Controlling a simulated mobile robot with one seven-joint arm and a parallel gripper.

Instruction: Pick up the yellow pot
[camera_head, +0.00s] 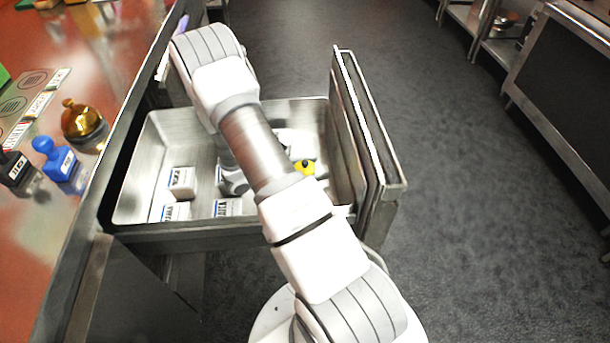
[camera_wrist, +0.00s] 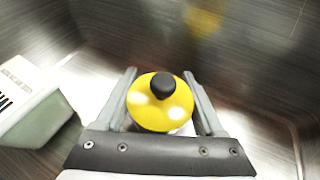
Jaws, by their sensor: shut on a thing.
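The yellow pot (camera_wrist: 147,115) has a round yellow lid with a black knob. In the wrist view it sits between the two fingers of my gripper (camera_wrist: 163,100), which are shut on it. In the head view a small part of the yellow pot (camera_head: 306,167) shows inside the open metal drawer (camera_head: 150,150), near its right side. My arm hides most of the pot and the gripper in that view. I cannot tell whether the pot touches the drawer floor.
Several white boxes with dark print, one of them here (camera_head: 182,181), stand in the drawer. A similar box (camera_wrist: 35,105) is left of the gripper. The drawer walls are close around. A counter (camera_head: 50,215) with a blue stamp (camera_head: 56,160) and a gold bell (camera_head: 83,124) is at left.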

